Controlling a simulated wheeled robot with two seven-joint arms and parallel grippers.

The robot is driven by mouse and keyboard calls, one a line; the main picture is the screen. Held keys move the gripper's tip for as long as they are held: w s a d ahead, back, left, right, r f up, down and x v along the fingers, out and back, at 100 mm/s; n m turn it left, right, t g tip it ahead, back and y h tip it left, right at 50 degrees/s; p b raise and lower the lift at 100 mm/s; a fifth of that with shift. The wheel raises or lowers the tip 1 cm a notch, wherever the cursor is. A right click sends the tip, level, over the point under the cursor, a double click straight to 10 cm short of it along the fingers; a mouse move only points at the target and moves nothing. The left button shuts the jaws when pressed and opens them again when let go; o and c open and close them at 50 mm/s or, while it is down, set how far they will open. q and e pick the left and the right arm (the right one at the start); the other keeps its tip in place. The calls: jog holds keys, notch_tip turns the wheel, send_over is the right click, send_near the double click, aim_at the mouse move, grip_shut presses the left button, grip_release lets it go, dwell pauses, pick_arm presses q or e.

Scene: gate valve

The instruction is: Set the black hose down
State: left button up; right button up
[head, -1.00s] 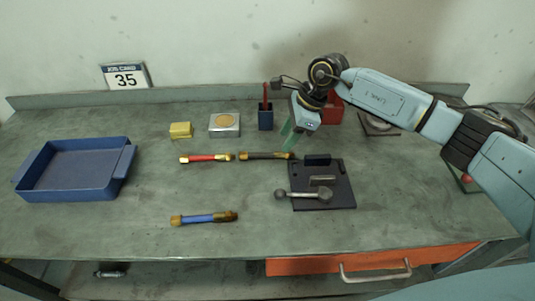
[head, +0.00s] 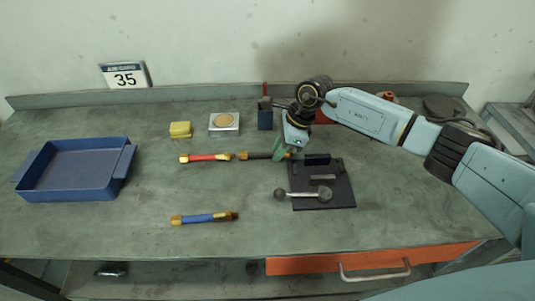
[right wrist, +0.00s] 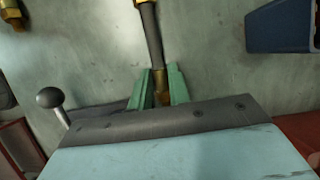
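The black hose (head: 262,155) has brass end fittings and lies on the bench, right of the red hose. It also shows in the right wrist view (right wrist: 152,35), running up from between my fingers. My right gripper (head: 279,153) is down at the hose's right end. In the right wrist view its green fingers (right wrist: 161,88) stand on both sides of the brass fitting, very near it. I cannot tell whether they press on it. My left gripper is out of view.
The red hose (head: 208,158) and blue hose (head: 205,218) lie to the left. A blue tray (head: 128,165) stands far left. A dark blue holder (head: 265,120) is behind.

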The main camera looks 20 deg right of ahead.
grip_shut()
notch_tip(320, 180, up, 10)
jog(key=s+r+n+g+h, duration=0.1)
jog(key=s+n+g+h, duration=0.3)
jog(key=s+n, duration=0.6)
jog(key=shift+r+n+g, duration=0.35)
jog(key=shift+n+g, duration=0.55)
jog(key=shift+n, duration=4.7)
jog(key=shift+w, duration=0.15)
